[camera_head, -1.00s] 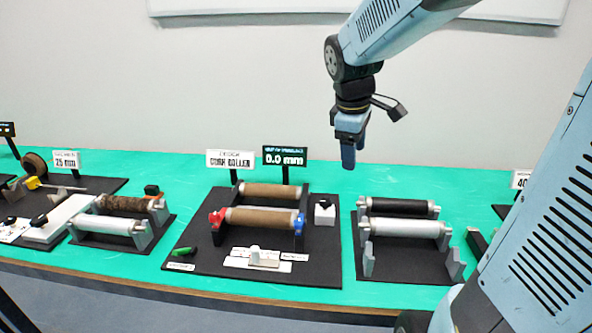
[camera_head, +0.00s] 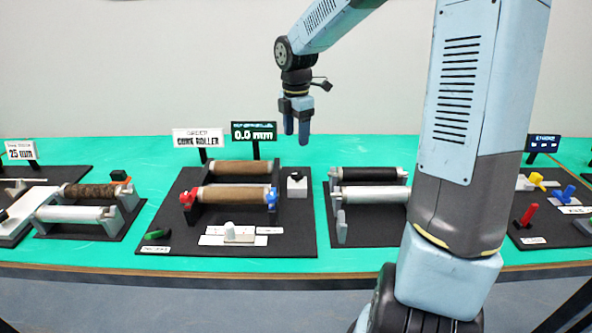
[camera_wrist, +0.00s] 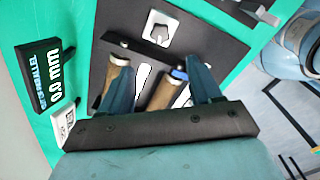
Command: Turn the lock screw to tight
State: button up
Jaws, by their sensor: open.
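A dark knob (camera_head: 297,176) sits on a small white block (camera_head: 297,188) on the middle black board; I cannot tell for sure that it is the lock screw. In the wrist view the knob (camera_wrist: 159,34) shows on its pale plate, ahead of the fingers. My gripper (camera_head: 296,138) is open and empty, fingers pointing down, in the air above and behind the block. In the wrist view my gripper (camera_wrist: 161,76) spans the cork rollers (camera_wrist: 168,92), which lie below it. The display (camera_head: 254,131) reads 0.0 mm.
The cork rollers have a red knob (camera_head: 187,199) and a blue knob (camera_head: 271,198). A green handle (camera_head: 157,234) and a pale lever (camera_head: 230,232) are at the board's front. Another roller stand (camera_head: 368,190) stands right of the block. Red, yellow and blue handles are far right.

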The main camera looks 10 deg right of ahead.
aim_at(296, 173)
notch_tip(296, 173, down, 13)
dwell(0.5)
jog(key=shift+c, duration=0.3)
jog(key=c, duration=1)
